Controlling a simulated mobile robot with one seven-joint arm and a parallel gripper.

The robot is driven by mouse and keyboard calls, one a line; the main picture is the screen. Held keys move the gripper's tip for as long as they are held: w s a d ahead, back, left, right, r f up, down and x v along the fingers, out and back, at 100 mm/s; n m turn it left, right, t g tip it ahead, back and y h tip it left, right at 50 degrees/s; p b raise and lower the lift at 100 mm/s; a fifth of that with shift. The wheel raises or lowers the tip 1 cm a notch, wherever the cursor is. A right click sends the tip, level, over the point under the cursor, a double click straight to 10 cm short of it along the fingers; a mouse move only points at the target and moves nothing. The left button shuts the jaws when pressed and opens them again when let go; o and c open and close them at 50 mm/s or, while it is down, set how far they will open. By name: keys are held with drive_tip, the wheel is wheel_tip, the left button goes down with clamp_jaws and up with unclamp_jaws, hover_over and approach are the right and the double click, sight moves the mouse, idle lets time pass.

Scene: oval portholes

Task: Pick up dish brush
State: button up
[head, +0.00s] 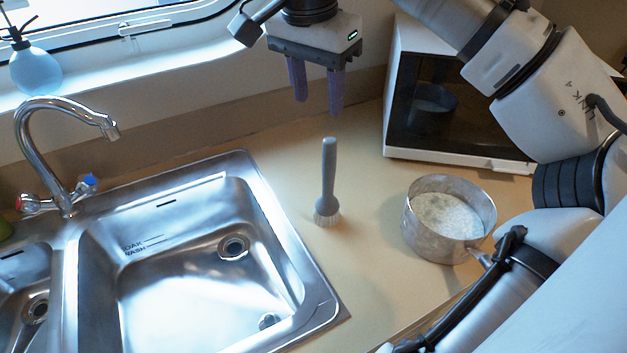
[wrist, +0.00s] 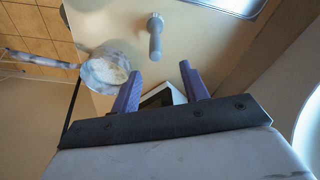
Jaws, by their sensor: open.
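The dish brush (head: 328,182) stands upright on its bristles on the tan counter, between the sink and the saucepan, with its grey handle pointing up. In the wrist view the brush (wrist: 155,38) shows ahead of the fingers, apart from them. My gripper (head: 317,108) has two purple fingers pointing down, and in the head view they show above and behind the brush handle. In the wrist view the fingers of my gripper (wrist: 160,78) are spread with nothing between them. Nothing hides the brush in the head view.
A metal saucepan (head: 449,219) with pale contents stands right of the brush. A white microwave (head: 455,157) stands behind it. The steel sink (head: 215,262) with its tap (head: 70,110) is on the left. A blue bottle (head: 35,72) stands on the sill. The counter around the brush is clear.

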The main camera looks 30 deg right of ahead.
sight(330, 158)
drive_tip(key=f, duration=0.2)
drive_tip(key=d+f, duration=0.1)
drive_tip(key=f, duration=0.2)
drive_tip(key=f+p, duration=0.1)
drive_tip(key=f, duration=0.1)
drive_tip(key=shift+s+d+f, duration=0.1)
drive_tip(key=shift+d+f, duration=0.05)
drive_tip(key=shift+f, duration=0.25)
drive_tip(key=f, duration=0.2)
drive_tip(key=d+f+p, duration=0.1)
drive_tip(key=f, duration=0.1)
drive_tip(key=shift+d+f+p, duration=0.1)
drive_tip(key=shift+f+p, duration=0.1)
drive_tip(key=shift+p, duration=0.1)
drive_tip(key=shift+d+f, duration=0.1)
drive_tip(key=shift+f, duration=0.4)
clamp_jaws()
